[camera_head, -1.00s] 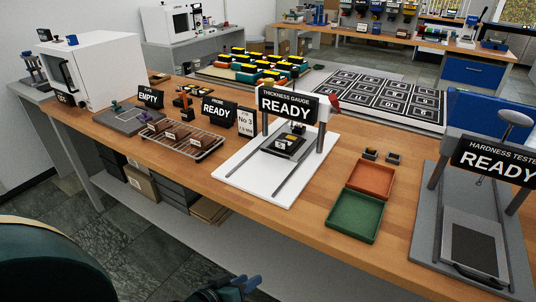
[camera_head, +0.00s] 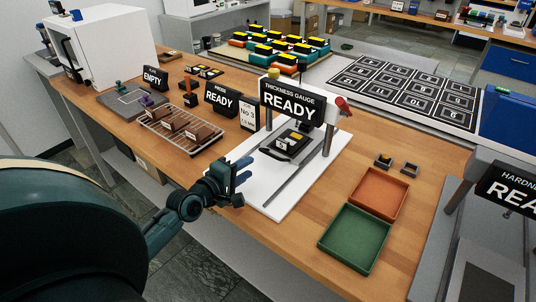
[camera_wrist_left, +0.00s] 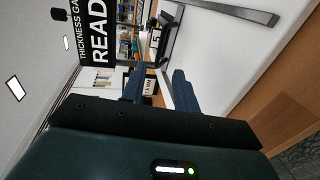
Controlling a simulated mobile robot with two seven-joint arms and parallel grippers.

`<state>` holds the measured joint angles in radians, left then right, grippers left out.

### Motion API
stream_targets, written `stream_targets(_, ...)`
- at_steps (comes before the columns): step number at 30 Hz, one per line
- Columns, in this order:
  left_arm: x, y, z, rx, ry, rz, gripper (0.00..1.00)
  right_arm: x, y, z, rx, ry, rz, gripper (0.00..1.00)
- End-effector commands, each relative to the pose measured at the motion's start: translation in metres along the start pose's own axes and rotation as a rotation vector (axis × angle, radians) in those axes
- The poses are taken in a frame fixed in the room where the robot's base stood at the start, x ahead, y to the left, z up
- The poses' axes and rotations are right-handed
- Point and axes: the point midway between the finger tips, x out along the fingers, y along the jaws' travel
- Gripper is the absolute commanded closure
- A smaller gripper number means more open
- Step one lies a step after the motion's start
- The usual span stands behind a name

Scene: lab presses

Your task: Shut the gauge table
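The thickness gauge (camera_head: 291,105) stands on the bench with a READY sign and a white base (camera_head: 275,205) with two dark rails. Its dark gauge table (camera_head: 298,155) sits on the rails below the sign, bearing a small numbered piece. The table also shows near the top of the left wrist view (camera_wrist_left: 167,38). My left gripper (camera_head: 246,171) is at the front left edge of the white base, in front of the table and apart from it. Its two blue fingers (camera_wrist_left: 158,72) are spread with nothing between them. My right gripper is not in view.
A green tray (camera_head: 352,239) and an orange tray (camera_head: 378,192) lie right of the gauge. A wire rack (camera_head: 183,132) with brown pieces and a PRESS sign (camera_head: 221,99) stand left. The hardness tester (camera_head: 490,225) is at the right edge. Bare wood lies between gauge and trays.

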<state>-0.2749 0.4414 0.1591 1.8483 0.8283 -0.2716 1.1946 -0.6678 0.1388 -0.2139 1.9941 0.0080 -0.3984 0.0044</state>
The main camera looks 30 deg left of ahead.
Motion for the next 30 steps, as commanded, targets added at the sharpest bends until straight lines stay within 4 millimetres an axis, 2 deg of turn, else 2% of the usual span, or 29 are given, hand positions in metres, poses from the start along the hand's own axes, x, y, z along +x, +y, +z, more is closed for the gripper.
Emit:
stream_targets(1,0.012,0.002,-0.001,0.000,0.001,0.003,0.70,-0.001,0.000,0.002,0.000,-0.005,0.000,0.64)
stream_targets(6,0.047,0.002,0.000,0.001,0.001,0.002,0.70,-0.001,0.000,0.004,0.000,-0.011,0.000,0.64)
stream_targets(13,0.083,0.000,0.000,0.002,0.000,0.001,0.70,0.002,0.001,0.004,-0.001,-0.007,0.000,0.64)
stream_targets(18,0.094,0.000,0.000,0.003,0.000,-0.001,0.70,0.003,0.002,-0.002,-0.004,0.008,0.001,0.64)
stream_targets(27,0.097,0.000,0.000,0.003,0.000,-0.001,0.70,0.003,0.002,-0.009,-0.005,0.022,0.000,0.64)
stream_targets(30,0.096,0.000,0.000,0.002,0.000,-0.001,0.76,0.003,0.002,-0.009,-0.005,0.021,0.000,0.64)
